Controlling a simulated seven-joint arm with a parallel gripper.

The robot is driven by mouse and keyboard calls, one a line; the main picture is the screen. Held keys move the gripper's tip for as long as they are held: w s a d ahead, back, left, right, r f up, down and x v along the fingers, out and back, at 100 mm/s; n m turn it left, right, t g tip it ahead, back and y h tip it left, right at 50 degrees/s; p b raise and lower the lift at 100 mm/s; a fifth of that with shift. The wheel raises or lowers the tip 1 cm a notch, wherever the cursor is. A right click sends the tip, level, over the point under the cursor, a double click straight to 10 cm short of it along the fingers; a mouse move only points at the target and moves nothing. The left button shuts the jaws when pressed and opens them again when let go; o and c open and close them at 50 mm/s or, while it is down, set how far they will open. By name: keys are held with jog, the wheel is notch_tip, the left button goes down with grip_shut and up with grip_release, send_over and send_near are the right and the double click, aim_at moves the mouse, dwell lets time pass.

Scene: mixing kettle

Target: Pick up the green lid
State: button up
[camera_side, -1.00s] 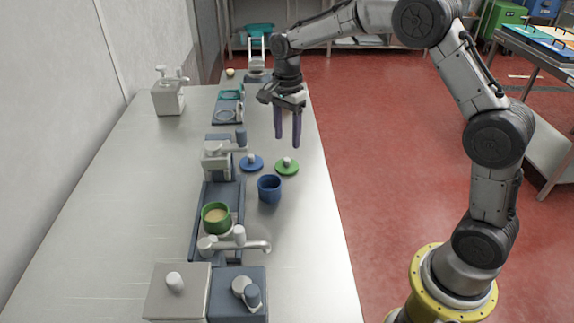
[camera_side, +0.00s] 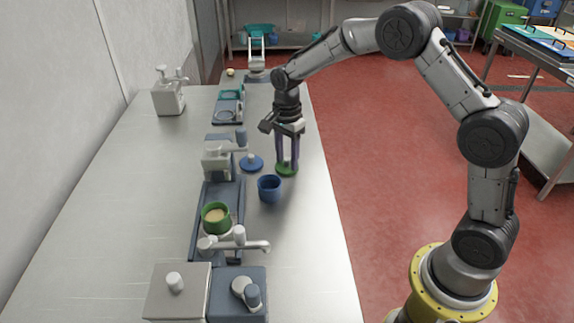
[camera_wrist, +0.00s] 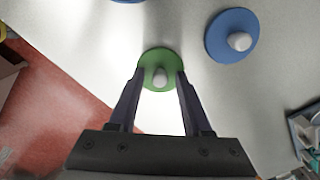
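The green lid (camera_side: 286,169) lies flat on the metal table, right of the blue lid. In the wrist view the green lid (camera_wrist: 161,60) shows its pale knob (camera_wrist: 160,77) between my fingertips. My gripper (camera_side: 288,163) points straight down over the lid, with its fingers around the knob. In the wrist view my gripper (camera_wrist: 160,76) is open, with a gap between each finger and the knob. In the side view the fingers hide the knob.
The blue lid (camera_side: 251,163) lies just left of my gripper. A blue pot (camera_side: 269,188) stands close in front. A green pot (camera_side: 215,217) with tan contents sits on a dark base at the left. The table's right edge is near the green lid.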

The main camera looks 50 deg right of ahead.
grip_shut()
jog(key=shift+r, duration=0.1)
